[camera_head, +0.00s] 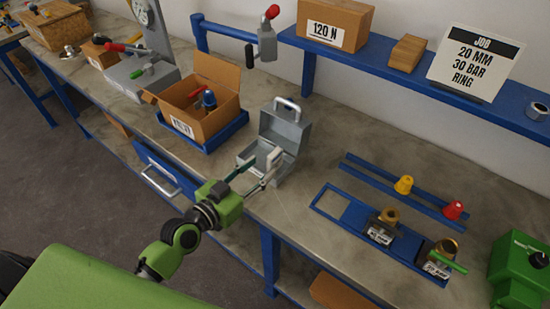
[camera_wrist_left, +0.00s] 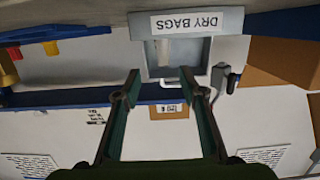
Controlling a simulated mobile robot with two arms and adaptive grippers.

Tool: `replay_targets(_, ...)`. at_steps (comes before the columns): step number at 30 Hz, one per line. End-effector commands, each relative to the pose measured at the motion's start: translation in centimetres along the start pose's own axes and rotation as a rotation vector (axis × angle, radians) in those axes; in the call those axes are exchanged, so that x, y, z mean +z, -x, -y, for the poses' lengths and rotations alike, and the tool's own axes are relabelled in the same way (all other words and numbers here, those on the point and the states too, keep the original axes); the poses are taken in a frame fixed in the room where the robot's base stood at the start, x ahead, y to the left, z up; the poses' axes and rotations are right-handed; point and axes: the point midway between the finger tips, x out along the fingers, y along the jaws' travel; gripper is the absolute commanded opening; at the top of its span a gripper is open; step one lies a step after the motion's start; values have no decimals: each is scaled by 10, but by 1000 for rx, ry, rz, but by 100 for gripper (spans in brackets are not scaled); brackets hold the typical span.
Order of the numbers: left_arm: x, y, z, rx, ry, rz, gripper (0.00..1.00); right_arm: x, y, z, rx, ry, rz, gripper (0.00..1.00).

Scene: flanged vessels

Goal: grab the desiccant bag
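A small grey metal box (camera_head: 287,134) with its lid raised stands on the bench. In the left wrist view the picture is upside down, and the box (camera_wrist_left: 206,56) carries a label reading DRY BAGS. A pale, whitish desiccant bag (camera_wrist_left: 163,50) shows inside it. In the head view a white shape in the box is partly hidden by the fingers. My left gripper (camera_head: 257,170) is at the front of the box, its fingers pointing at the opening. In the wrist view its two fingers (camera_wrist_left: 160,80) are wide apart with nothing between them. My right gripper is not in view.
An open cardboard box (camera_head: 205,105) on a blue tray stands left of the grey box. To the right are blue rails, a blue fixture (camera_head: 352,210) with brass fittings, and yellow and red caps. A blue shelf (camera_head: 400,75) runs behind. Bare bench lies between.

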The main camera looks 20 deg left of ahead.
Motion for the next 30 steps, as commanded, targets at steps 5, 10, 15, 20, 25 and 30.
replay_targets(5, 0, -15, 0, 1, 1, 0, 38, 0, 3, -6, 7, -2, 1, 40)
replay_targets(10, 0, -28, 2, 1, 1, 0, 38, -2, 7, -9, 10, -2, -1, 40)
replay_targets(15, 2, -53, 6, 1, 2, 0, 38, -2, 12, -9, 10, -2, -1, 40)
replay_targets(20, 3, -66, 6, 1, 1, 1, 38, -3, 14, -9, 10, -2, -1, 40)
replay_targets(25, 4, -68, 6, 0, 0, 2, 38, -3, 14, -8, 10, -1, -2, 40)
replay_targets(30, 4, -68, 6, 0, 0, 2, 12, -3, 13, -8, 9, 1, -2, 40)
